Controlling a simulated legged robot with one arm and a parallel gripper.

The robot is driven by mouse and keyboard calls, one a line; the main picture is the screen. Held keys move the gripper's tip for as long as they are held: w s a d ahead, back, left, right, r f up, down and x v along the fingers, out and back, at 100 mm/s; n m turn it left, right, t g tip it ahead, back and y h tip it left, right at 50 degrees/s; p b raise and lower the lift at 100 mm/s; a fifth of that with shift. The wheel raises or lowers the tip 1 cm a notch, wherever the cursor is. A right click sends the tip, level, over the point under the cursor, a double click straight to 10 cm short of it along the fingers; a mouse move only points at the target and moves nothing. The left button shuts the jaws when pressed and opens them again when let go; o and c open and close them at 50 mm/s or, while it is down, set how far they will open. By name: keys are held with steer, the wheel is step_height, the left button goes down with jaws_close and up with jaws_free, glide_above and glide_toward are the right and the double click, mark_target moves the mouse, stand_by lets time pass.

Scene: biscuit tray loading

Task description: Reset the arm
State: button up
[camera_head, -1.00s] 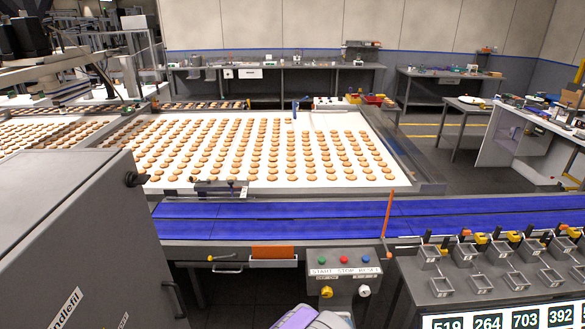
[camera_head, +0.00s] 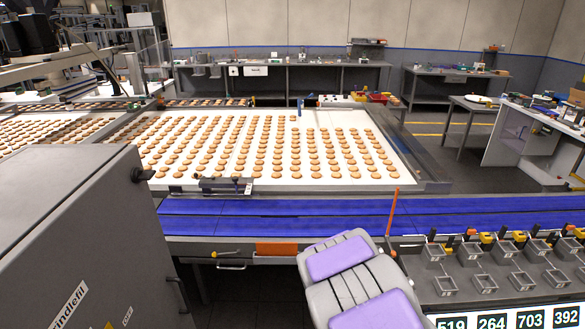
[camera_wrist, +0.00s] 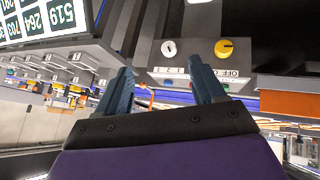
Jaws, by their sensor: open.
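My arm rises from the bottom of the head view as grey links with purple pads, and it covers the control box that carries the buttons. My gripper (camera_wrist: 163,88) shows in the wrist view with two dark blue fingers spread apart and nothing between them. The wrist picture is upside down. The control box (camera_wrist: 200,62) with a yellow knob (camera_wrist: 229,49) and a white knob (camera_wrist: 168,47) lies beyond the fingertips. The fingers overlap the box in the picture; I cannot tell whether they touch it. The gripper's fingers cannot be made out in the head view.
A blue conveyor (camera_head: 270,222) crosses in front of me, with a white bed of biscuits (camera_head: 380,128) behind it. A grey cabinet (camera_head: 75,230) stands at the left. A grey bin stand (camera_head: 460,290) with number displays is at the right. An orange post (camera_head: 392,215) stands at the conveyor's edge.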

steer(key=s+a+r+g+y, duration=0.1)
steer(key=s+a+r+g, duration=0.1)
steer(key=s+r, duration=0.5)
steer(key=s+a+r+g+y, duration=0.1)
steer(key=s+r, duration=0.6)
steer(key=s, duration=0.9)
steer(key=s+a+r+n+g+y, duration=0.1)
steer(key=s+a+r+g, duration=0.3)
steer(key=s+r, duration=0.4)
steer(key=s+g+y, duration=0.1)
steer(key=s, duration=0.3)
steer(key=shift+s, duration=0.2)
